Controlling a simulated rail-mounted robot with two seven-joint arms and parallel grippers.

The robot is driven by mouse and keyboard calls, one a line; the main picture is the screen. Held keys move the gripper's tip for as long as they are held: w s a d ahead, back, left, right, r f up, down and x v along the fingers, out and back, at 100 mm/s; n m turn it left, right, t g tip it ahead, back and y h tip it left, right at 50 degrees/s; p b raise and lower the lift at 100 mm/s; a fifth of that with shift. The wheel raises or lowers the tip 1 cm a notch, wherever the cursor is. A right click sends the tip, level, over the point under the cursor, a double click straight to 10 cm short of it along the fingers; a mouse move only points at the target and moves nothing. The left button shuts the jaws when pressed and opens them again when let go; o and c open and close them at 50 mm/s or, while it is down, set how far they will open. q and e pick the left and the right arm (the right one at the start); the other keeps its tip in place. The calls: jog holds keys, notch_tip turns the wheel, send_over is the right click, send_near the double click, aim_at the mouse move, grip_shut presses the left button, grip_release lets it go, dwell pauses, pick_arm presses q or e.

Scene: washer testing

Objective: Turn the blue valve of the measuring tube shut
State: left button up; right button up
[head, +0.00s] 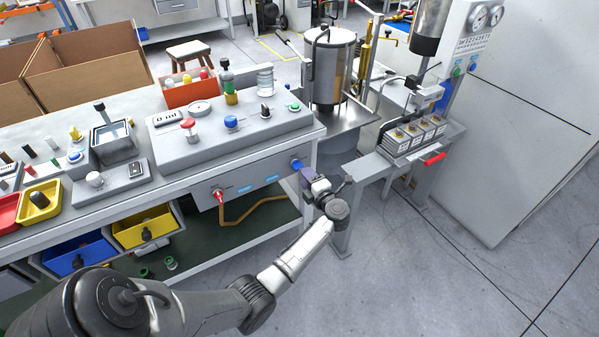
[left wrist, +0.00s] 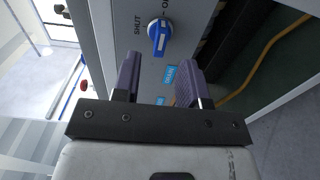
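The blue valve (head: 297,163) is on the front panel of the bench, near its right end. In the left wrist view the blue valve (left wrist: 159,38) has a white stripe and sits by the printed words SHUT and one beginning with O, partly cut off. The stripe points roughly toward the O word. My left gripper (head: 309,177) is just in front of the valve. In the left wrist view its two purple fingers (left wrist: 158,76) are apart and empty, with the valve beyond their tips, apparently untouched. My right gripper is not in view.
A red valve (head: 219,194) with a brown hose (head: 250,213) is further left on the same panel. A metal tank (head: 331,70) stands behind the bench end. A stand with a red handle (head: 434,159) is at the right. The floor in front is clear.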

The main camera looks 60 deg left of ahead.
aim_at(300, 167)
pick_arm(q)
jog(key=a+b, duration=0.1)
jog(key=a, duration=0.4)
jog(key=shift+w+a, duration=0.1)
grip_shut()
dwell(0.4)
